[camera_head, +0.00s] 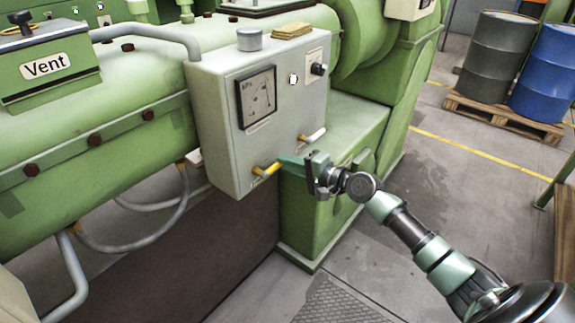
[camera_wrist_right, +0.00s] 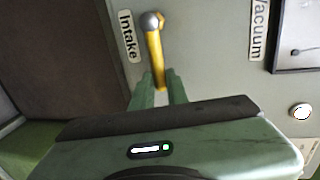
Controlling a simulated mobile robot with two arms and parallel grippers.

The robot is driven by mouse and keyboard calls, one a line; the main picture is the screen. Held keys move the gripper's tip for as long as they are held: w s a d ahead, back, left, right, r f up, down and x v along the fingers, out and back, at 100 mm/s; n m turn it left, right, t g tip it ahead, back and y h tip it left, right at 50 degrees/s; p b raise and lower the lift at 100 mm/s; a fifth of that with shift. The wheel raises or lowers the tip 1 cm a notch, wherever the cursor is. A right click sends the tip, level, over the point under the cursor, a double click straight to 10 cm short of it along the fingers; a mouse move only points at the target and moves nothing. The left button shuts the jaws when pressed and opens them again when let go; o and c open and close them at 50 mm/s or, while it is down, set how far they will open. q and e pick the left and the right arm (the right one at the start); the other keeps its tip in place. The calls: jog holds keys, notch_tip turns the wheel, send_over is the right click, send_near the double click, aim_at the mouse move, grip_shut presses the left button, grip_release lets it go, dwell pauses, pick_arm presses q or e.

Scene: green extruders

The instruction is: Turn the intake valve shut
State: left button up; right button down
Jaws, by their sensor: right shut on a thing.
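The intake valve has a yellow lever (camera_head: 267,170) low on the front of the grey control box (camera_head: 212,130). In the right wrist view the lever (camera_wrist_right: 154,50) runs from a round silver pivot down to my fingers, beside a label reading "Intake" (camera_wrist_right: 128,36). My right gripper (camera_head: 285,163) is at the lever's free end. In the right wrist view its green fingers (camera_wrist_right: 161,92) stand on both sides of the lever's end and are shut on it. The lever's very tip is partly hidden between the fingers. My left gripper is not in view.
A second small lever (camera_head: 312,135) sits to the right on the same box, close to my right gripper. A gauge (camera_head: 257,97) and a black knob (camera_head: 319,69) are above. Green machinery (camera_head: 90,120) fills the left. Drums (camera_head: 497,57) on a pallet stand behind.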

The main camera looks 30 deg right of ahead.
dwell(0.4)
jog(key=c, duration=1.4)
grip_release()
jog(key=shift+f, duration=0.1)
jog(key=b+v, duration=0.1)
jog(key=v, duration=0.6)
jog(key=shift+s+d+b, duration=0.2)
jog(key=shift+s+b, duration=0.1)
jog(key=shift+b, duration=0.05)
